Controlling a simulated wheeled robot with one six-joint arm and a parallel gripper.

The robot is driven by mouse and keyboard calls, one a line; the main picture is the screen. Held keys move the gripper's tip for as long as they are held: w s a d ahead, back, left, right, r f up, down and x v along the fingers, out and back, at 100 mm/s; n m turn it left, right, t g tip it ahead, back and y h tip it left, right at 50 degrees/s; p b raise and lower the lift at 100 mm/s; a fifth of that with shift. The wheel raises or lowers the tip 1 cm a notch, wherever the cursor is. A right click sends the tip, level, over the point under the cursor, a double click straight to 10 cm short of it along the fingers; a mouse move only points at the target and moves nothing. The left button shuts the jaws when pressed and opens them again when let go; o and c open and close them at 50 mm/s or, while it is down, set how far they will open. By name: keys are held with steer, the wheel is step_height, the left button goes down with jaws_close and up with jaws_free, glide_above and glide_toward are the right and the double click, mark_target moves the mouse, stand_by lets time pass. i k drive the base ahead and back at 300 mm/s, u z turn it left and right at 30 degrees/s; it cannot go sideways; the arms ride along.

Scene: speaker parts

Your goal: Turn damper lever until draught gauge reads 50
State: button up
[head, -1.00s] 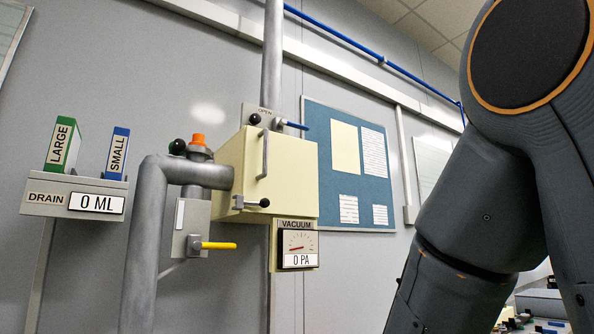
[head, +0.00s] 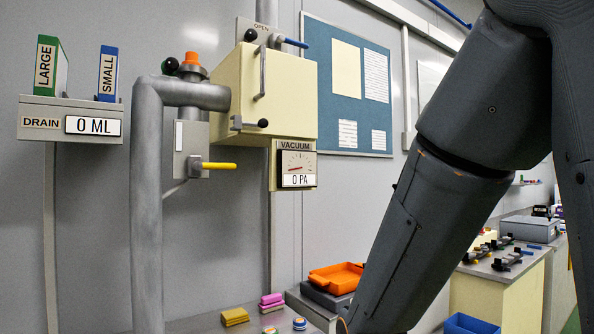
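The vacuum gauge (head: 297,168) hangs under the cream box (head: 285,95) in the head view, and its display reads 0 PA. A blue-handled lever (head: 291,42) sits on a plate marked OPEN at the top of the box. A yellow-handled lever (head: 214,165) sticks out to the right from a grey valve block (head: 190,140) beside the pipe. A black-knobbed latch (head: 250,123) is on the box's lower front. No label in view says damper or draught. My arm fills the right side; my gripper is out of view.
A drain unit (head: 72,121) reading 0 ML, with LARGE and SMALL blocks on top, is at left. A vertical grey pipe (head: 148,210) stands before the wall. A cream bench stands at right.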

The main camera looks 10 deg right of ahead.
mark_target(281, 39)
steer(key=k, duration=0.5)
steer(key=z, duration=1.4)
steer(key=i, duration=0.9)
steer(key=u, duration=1.75)
